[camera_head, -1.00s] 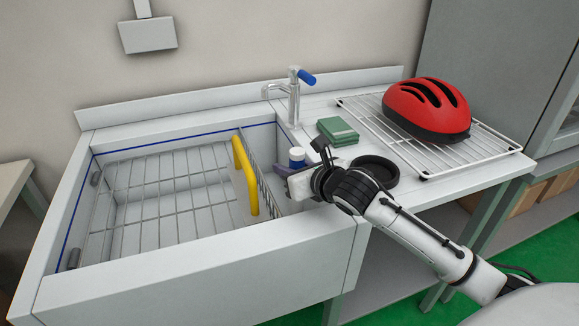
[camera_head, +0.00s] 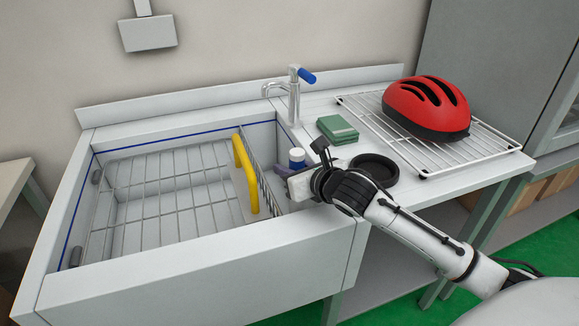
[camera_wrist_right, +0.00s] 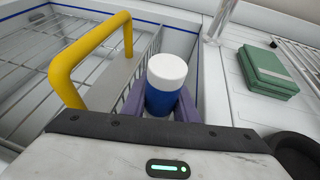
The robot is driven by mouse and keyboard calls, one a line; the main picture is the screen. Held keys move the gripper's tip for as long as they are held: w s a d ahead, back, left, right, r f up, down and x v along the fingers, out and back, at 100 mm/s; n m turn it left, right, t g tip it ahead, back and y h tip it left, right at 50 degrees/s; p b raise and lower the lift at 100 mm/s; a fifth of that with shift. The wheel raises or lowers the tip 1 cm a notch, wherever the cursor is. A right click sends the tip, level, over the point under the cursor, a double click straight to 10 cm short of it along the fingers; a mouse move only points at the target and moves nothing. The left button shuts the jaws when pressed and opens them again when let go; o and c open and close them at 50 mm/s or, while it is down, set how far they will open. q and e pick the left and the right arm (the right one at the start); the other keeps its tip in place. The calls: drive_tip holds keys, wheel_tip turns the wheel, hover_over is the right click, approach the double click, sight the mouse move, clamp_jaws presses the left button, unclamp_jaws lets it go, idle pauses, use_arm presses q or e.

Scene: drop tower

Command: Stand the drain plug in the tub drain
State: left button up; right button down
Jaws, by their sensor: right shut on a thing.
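The drain plug appears to be the blue cylinder with a white top (camera_wrist_right: 165,85), upright between the purple fingers of my right gripper (camera_wrist_right: 155,106). In the head view the plug (camera_head: 297,157) shows at the right end of the tub (camera_head: 200,275), beside the wire divider. My right gripper (camera_head: 284,171) is shut on it. The plug's lower end and the tub drain are hidden behind the gripper and tub wall. My left gripper is not in view.
A yellow handle (camera_head: 246,175) and wire rack (camera_head: 160,190) fill the tub's left and middle. A faucet (camera_head: 293,95) stands behind. Green cloths (camera_head: 337,130), a black round dish (camera_head: 374,168) and a red helmet (camera_head: 428,108) on a white rack (camera_head: 480,150) occupy the counter.

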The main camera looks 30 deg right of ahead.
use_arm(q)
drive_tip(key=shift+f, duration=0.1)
use_arm(e)
drive_tip(key=shift+f, duration=0.2)
drive_tip(key=c, duration=1.7)
unclamp_jaws()
drive_tip(key=shift+f, duration=0.1)
